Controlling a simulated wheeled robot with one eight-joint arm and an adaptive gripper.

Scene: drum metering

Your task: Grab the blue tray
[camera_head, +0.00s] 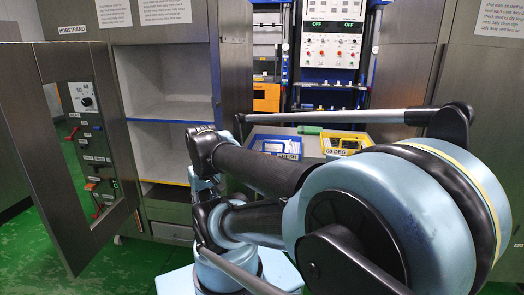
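The blue tray (268,153) sits on a light grey surface behind my arm, near the middle of the view. It has a white label on its front and holds small items too small to make out. My dark arm link passes in front of and below it, close to its front edge in the picture. I cannot pick out my gripper's fingers in this view.
A yellow tray (333,153) marked "60 DEG" stands to the right of the blue one, with a green item behind. An open cabinet (168,85) with shelves stands at left, its door (50,150) swung out. A control panel (331,42) is behind.

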